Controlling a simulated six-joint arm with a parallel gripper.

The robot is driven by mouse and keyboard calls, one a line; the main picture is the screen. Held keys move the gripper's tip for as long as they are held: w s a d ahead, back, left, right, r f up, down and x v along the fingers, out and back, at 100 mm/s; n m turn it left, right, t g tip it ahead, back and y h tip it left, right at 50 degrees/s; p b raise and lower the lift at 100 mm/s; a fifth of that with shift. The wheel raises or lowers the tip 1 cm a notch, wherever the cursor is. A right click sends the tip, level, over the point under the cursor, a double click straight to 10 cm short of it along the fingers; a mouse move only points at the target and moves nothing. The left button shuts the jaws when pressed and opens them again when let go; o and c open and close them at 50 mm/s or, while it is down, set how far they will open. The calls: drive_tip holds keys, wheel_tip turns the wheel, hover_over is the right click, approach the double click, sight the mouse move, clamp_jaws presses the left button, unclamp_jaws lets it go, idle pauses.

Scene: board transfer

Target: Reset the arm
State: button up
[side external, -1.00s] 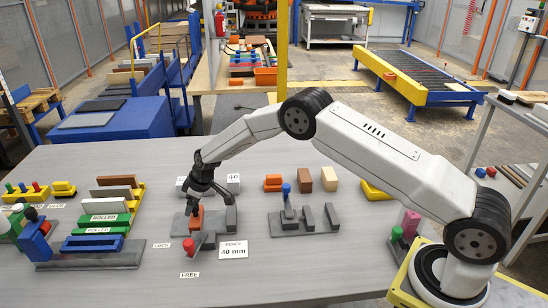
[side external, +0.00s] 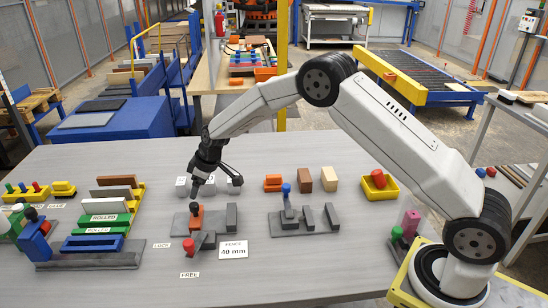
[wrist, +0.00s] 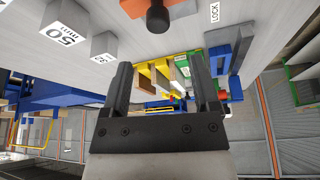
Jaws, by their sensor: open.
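My gripper (side external: 216,187) hangs above the left grey fixture, tilted, with its fingers apart. In the wrist view my gripper (wrist: 164,82) shows two dark fingers with nothing held between them. An orange block (side external: 196,220) with a black knob (side external: 194,207) sits on the left grey fixture (side external: 180,225), below my gripper and apart from it. The knob also shows at the top of the wrist view (wrist: 157,18).
Grey gauge blocks (side external: 233,185) stand just behind my gripper. A "FENCE 40 mm" sign (side external: 233,250) and a red knob (side external: 189,246) are in front. A second grey fixture (side external: 325,222) and a yellow tray (side external: 391,189) lie right. Coloured racks (side external: 100,220) stand left.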

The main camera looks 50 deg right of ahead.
drive_tip(key=shift+r, duration=0.1)
idle(0.3)
drive_tip(key=s+d+r+m, duration=0.2)
drive_tip(key=s, duration=0.9)
drive_tip(key=s+d+r+m+g+h, duration=0.1)
drive_tip(key=s+d+r+m, duration=0.1)
drive_tip(key=s, duration=0.9)
drive_tip(key=s+d+r+m+h, duration=0.1)
drive_tip(key=s+d+r+m, duration=0.1)
drive_tip(key=s, duration=0.9)
drive_tip(key=shift+s+r, duration=0.2)
drive_tip(key=shift+r, duration=0.3)
